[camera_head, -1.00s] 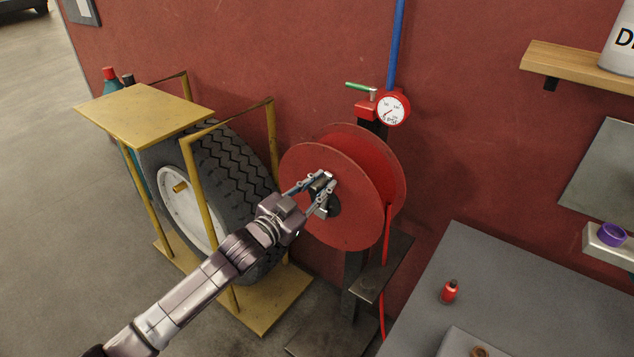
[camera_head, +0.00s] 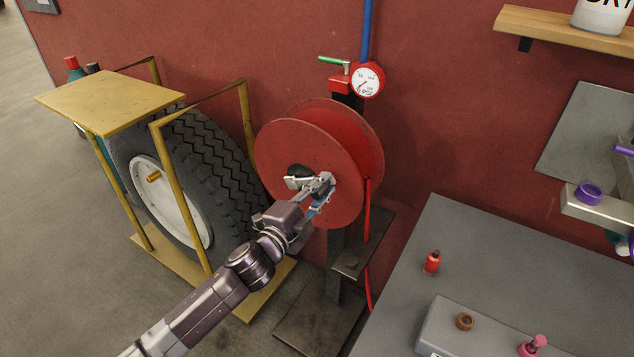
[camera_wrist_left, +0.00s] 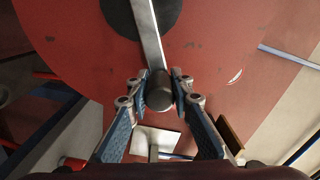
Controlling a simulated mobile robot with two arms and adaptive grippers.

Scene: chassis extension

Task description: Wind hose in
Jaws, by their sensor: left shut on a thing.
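The red hose reel (camera_head: 285,145) stands upright on a dark post against the red wall. The red hose (camera_head: 367,215) hangs down from its right side toward the floor. My left gripper (camera_head: 322,183) is at the lower right of the reel's hub. In the left wrist view, my left gripper (camera_wrist_left: 160,85) is shut on the grey crank handle knob (camera_wrist_left: 159,93). The metal crank arm (camera_wrist_left: 147,32) runs from the knob to the dark hub (camera_wrist_left: 140,12) on the red disc. My right gripper is not in view.
A black tire (camera_head: 215,160) in a yellow frame (camera_head: 110,100) stands left of the reel. A pressure gauge (camera_head: 367,80) and green-handled valve (camera_head: 333,61) sit above it.

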